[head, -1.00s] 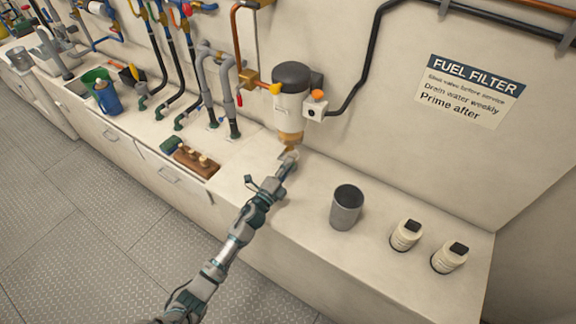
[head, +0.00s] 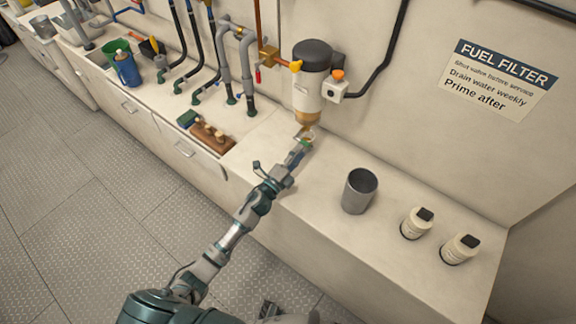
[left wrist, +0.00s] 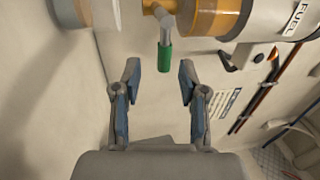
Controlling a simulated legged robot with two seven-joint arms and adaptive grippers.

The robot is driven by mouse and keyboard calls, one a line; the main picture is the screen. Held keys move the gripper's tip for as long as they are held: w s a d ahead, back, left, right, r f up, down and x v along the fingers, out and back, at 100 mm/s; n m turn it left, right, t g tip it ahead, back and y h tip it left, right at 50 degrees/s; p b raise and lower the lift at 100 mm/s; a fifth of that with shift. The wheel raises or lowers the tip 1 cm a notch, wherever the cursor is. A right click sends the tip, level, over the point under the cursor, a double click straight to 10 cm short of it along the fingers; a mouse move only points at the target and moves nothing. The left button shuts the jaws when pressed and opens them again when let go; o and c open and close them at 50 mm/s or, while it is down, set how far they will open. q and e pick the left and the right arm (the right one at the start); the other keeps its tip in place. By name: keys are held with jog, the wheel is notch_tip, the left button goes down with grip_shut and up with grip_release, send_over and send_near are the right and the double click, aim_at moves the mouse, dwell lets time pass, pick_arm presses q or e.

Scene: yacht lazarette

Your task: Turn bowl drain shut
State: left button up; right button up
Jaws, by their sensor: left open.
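The fuel filter (head: 308,88) hangs on the wall with an amber bowl (head: 306,118) at its bottom. In the left wrist view the amber bowl (left wrist: 216,16) is at the top. A drain handle (left wrist: 165,56) with a green grip hangs from a bent metal stem beside it. My left gripper (left wrist: 157,88) is open, its two fingers on either side of the handle's line. The handle's lower end is just ahead of the gap, and nothing is held. In the head view my left gripper (head: 301,150) is just below the bowl, which partly hides the drain.
A grey cup (head: 359,191) and two white bottles (head: 416,224) (head: 460,249) stand on the counter to the right. A brown block with pegs (head: 206,135) lies to the left. Pipes and hoses rise behind it. The counter between block and cup is mostly clear.

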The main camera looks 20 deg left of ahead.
pick_arm(q)
jog(key=v, duration=0.8)
jog(key=shift+s+a+f, duration=0.1)
jog(key=shift+s+a, duration=0.05)
jog(key=shift+s, duration=0.1)
jog(key=shift+s+f, duration=0.1)
